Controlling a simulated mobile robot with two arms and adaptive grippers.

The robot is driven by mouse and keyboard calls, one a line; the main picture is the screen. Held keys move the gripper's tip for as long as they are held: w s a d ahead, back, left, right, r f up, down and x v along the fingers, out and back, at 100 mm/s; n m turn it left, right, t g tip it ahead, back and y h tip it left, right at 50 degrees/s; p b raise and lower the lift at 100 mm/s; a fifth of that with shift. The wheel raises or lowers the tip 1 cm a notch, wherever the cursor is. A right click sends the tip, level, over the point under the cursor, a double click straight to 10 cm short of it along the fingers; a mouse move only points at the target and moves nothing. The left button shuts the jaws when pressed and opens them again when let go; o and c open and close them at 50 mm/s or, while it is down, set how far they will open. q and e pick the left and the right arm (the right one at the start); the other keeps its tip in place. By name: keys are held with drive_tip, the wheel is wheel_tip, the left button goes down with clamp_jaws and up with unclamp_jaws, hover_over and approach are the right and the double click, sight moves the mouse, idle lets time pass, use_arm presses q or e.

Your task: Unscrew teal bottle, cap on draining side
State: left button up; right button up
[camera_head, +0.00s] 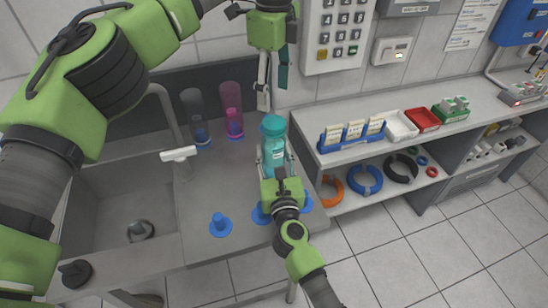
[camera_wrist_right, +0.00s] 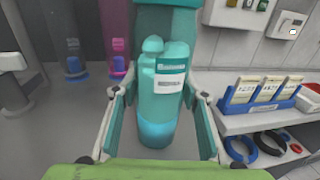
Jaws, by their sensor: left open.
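The teal bottle (camera_head: 274,156) is upright at the right edge of the sink's draining side (camera_head: 205,178), its teal cap (camera_head: 273,125) on top. My right gripper (camera_wrist_right: 160,80) has its fingers on both sides of the bottle, the tips against its body; the bottle also fills the middle of the right wrist view (camera_wrist_right: 168,85). Whether the bottle's base touches the surface is hidden behind my gripper in the head view. My left gripper (camera_head: 273,92) points down above the cap, open and empty, with a gap below its fingertips.
A grey bottle (camera_head: 192,108) and a magenta bottle (camera_head: 232,108) stand at the back. A blue pegged holder (camera_head: 220,224) is at the front. The sink basin (camera_head: 125,205) is left. A shelf (camera_head: 360,157) with card trays is right. The middle of the draining side is clear.

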sight(274, 122)
use_arm(q)
drive_tip(key=m, duration=1.4)
drive_tip(key=shift+m, duration=0.3)
drive_tip(key=m, duration=0.3)
drive_tip(key=shift+m, duration=0.4)
drive_tip(key=m, duration=0.3)
drive_tip(key=shift+m, duration=0.4)
drive_tip(key=m, duration=0.5)
drive_tip(key=shift+m, duration=0.3)
drive_tip(key=m, duration=0.5)
drive_tip(key=shift+m, duration=0.3)
drive_tip(key=m, duration=0.5)
drive_tip(key=shift+m, duration=0.3)
drive_tip(key=m, duration=1)
drive_tip(key=shift+f+m, duration=0.3)
drive_tip(key=shift+f, duration=0.05)
wheel_tip(274, 122, down, 7)
drive_tip(key=shift+f, duration=0.15)
